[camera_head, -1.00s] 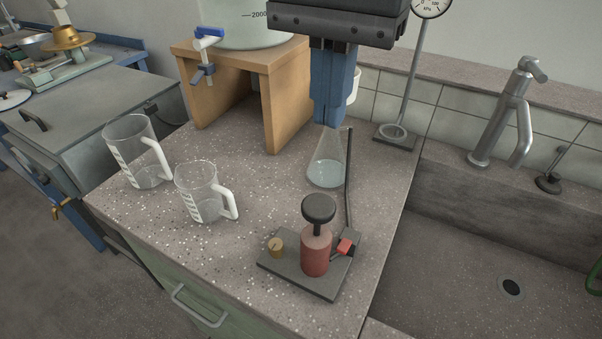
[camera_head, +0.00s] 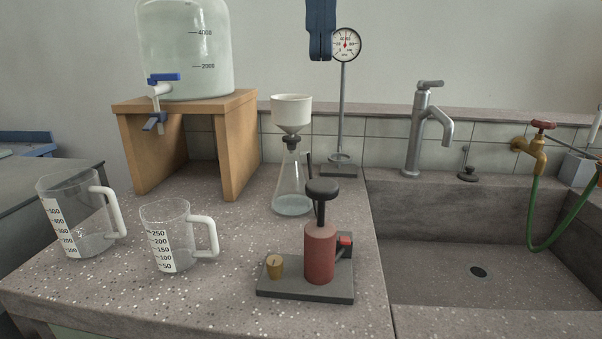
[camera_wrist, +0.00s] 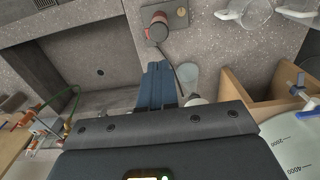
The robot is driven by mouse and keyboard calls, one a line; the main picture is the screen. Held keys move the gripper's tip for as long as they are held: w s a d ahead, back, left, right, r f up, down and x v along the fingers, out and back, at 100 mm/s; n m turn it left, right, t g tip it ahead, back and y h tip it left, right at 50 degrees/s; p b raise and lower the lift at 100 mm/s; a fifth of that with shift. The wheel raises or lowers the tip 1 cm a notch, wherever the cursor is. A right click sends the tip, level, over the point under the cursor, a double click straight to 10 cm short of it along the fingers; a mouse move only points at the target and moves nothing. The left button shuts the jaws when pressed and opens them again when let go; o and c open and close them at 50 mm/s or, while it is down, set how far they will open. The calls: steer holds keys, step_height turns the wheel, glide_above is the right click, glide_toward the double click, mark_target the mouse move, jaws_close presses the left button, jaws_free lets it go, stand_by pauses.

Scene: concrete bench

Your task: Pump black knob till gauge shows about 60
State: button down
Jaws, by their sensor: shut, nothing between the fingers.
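The hand pump is a red cylinder (camera_head: 320,253) on a dark base plate (camera_head: 305,291), topped by a black knob (camera_head: 322,187) standing raised on its rod. In the wrist view the red cylinder (camera_wrist: 155,33) is near the top. The round gauge (camera_head: 346,45) stands on a grey post behind the flask; its face shows, but its needle is too small to read surely. My gripper (camera_head: 320,57) is shut and empty, pointing down high above the knob and just left of the gauge in the picture. Its blue fingers (camera_wrist: 158,66) also show in the wrist view.
A flask (camera_head: 292,195) with a white funnel (camera_head: 291,113) stands behind the pump. Two measuring jugs (camera_head: 80,215) (camera_head: 178,237) stand to the left. A wooden stand (camera_head: 148,150) carries a large tank (camera_head: 186,50). A sink (camera_head: 440,275) and tap (camera_head: 424,130) are at right.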

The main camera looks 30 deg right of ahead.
mark_target(320, 183)
step_height(320, 183, down, 14)
steer(key=b, duration=0.3)
steer(key=shift+d, duration=0.1)
stand_by(0.4)
step_height(320, 183, down, 4)
steer(key=b, duration=0.3)
steer(key=shift+s+f, duration=0.1)
steer(key=shift+f, duration=0.1)
